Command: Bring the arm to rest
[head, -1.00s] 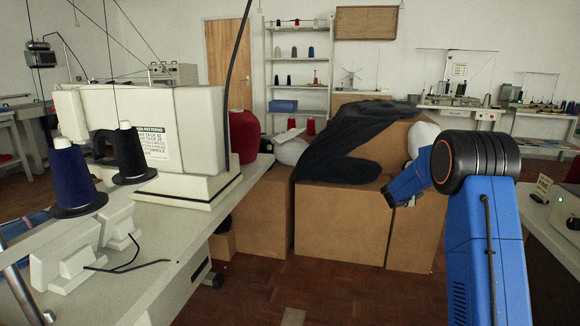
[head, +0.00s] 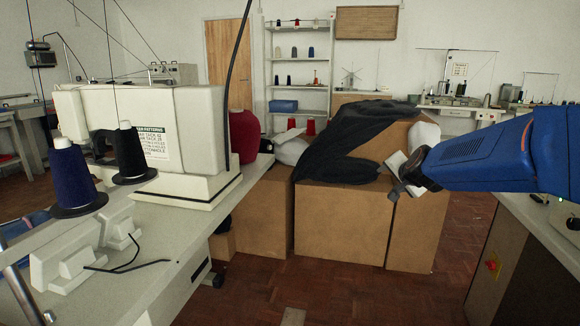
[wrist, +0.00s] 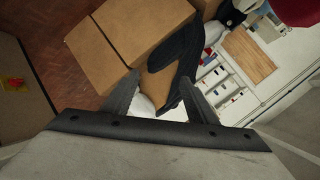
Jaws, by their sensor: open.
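My gripper (head: 398,175) is at the right of the head view, at the end of my blue arm, which reaches in from the right edge. It is in the air in front of the cardboard boxes and the dark cloth. In the wrist view my gripper (wrist: 160,98) shows two dark fingers spread apart with nothing held between them. The boxes and the dark cloth appear beyond the fingers there.
A sewing machine (head: 150,135) and thread cones (head: 72,185) stand on the left table (head: 165,235). Cardboard boxes (head: 340,225) with a dark cloth (head: 350,140) on top stand in the middle. A counter (head: 520,225) is at the right. The floor (head: 370,295) in front is clear.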

